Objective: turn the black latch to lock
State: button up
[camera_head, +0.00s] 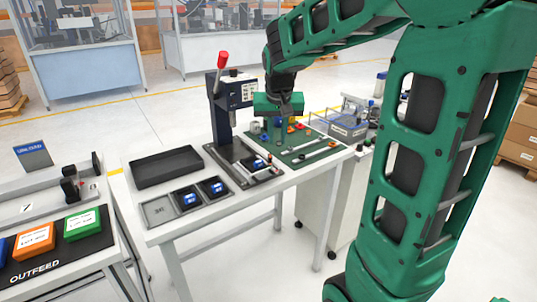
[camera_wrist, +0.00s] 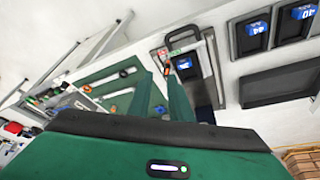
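My gripper (camera_wrist: 160,68) points toward the work table, with its two green fingers apart and nothing clearly held between them. In the head view my gripper (camera_head: 277,122) hangs above the table, right of the press. A dark fixture (camera_head: 246,176) lies at the press foot with a blue-labelled part (camera_head: 257,164) in it. The wrist view shows the blue-labelled part (camera_wrist: 183,64) just beyond the fingertips, with red and green marks beside it. The black latch is too small and dark to tell from the fixture; contact with the fingers cannot be told.
The press (camera_head: 232,100) with a red-knobbed lever stands left of my gripper. A black tray (camera_head: 167,167) and small trays with blue-labelled parts (camera_head: 188,198) lie at left. A green mat (camera_head: 308,148) with tools lies at right. An outfeed table (camera_head: 60,265) stands at front left.

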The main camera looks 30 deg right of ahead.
aim_at(270, 156)
jog(key=w+f, duration=0.2)
jog(key=f, duration=0.1)
jog(key=w+d+f, duration=0.1)
jog(key=w+f, duration=0.1)
jog(key=f, duration=0.1)
jog(key=w+f, duration=0.2)
jog(key=f, duration=0.1)
jog(key=shift+w+d+f, duration=0.1)
jog(key=shift+d+f, duration=0.2)
jog(key=shift+f, duration=0.05)
